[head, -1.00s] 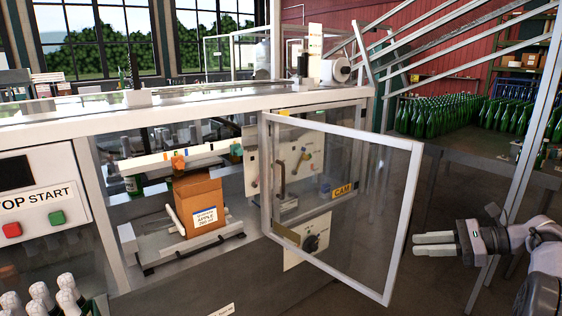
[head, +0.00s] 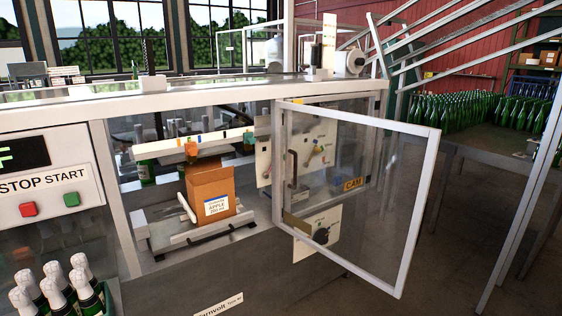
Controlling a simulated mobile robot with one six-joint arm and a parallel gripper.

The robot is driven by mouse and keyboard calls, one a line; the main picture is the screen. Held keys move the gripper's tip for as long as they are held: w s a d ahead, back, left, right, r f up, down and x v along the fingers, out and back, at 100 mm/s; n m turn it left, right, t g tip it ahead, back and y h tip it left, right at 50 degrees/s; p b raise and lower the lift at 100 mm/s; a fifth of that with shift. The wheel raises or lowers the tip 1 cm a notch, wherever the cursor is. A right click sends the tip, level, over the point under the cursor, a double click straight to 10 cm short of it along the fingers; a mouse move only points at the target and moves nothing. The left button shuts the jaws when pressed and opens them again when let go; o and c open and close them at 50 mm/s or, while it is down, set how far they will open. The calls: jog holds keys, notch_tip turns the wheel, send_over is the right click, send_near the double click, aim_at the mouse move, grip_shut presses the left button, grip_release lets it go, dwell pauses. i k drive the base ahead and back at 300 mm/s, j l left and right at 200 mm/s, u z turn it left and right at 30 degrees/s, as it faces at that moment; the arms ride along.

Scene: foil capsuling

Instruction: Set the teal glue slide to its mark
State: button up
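The teal glue slide (head: 249,137) is small in view, at the right end of the white rail (head: 160,149) above the brown box. An orange slide (head: 191,149) sits further left on the same rail. Small coloured marks lie along the rail's face; the mark matching the teal slide cannot be made out for certain. My gripper is out of view.
A clear framed door (head: 365,190) stands open, jutting out right of the bay. Behind it are a panel with levers (head: 302,160) and a dial plate (head: 318,232). The brown box (head: 210,192) stands below the rail. Bottles (head: 62,285) stand at lower left.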

aim_at(248, 139)
jog(key=i+l+z, duration=0.25)
jog(key=i+z, duration=0.15)
jog(key=i+l+z, duration=0.15)
jog(key=i+z, duration=0.7)
jog(key=i+l+u, duration=0.1)
jog(key=i+l, duration=0.15)
jog(key=i, duration=0.25)
jog(key=i+l+u, duration=0.15)
jog(key=i, duration=0.3)
jog(key=i+u, duration=0.15)
jog(key=u, duration=0.35)
jog(key=i+l+u, duration=0.1)
jog(key=u, duration=0.4)
jog(key=i+l+u, duration=0.15)
jog(key=u, duration=0.35)
jog(key=i+l+u, duration=0.1)
jog(key=u, duration=0.4)
jog(key=l+u, duration=0.25)
jog(key=u, duration=0.25)
jog(key=l+u, duration=0.25)
jog(key=u, duration=0.2)
jog(key=i+l+u, duration=0.1)
jog(key=u, duration=0.25)
jog(key=i+l+u, duration=0.1)
jog(key=l+u, duration=0.2)
